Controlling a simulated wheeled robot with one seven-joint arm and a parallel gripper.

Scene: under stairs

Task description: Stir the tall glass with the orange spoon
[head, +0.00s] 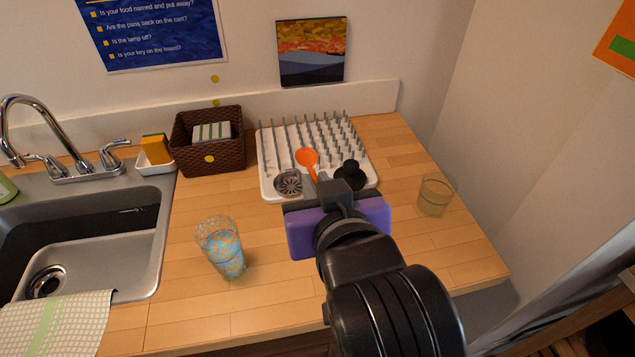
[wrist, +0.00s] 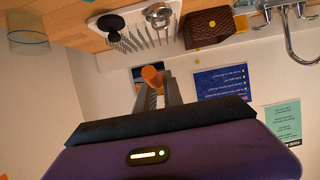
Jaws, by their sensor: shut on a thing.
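The orange spoon (head: 307,158) is held in my gripper (head: 322,186), its rounded end pointing up and away, above the dish rack in the head view. In the wrist view an orange part of the spoon (wrist: 152,76) shows at the tips of my gripper (wrist: 160,92), which is shut on it. The gripper hides part of the spoon's handle.
A white dish rack (head: 266,160) with grey pegs holds a metal strainer (head: 288,183) and a black item (head: 350,174). A short clear glass (head: 434,196) stands at right. A brown basket (head: 182,135) and the sink (head: 110,262) are at left. Counter between glass and rack is clear.

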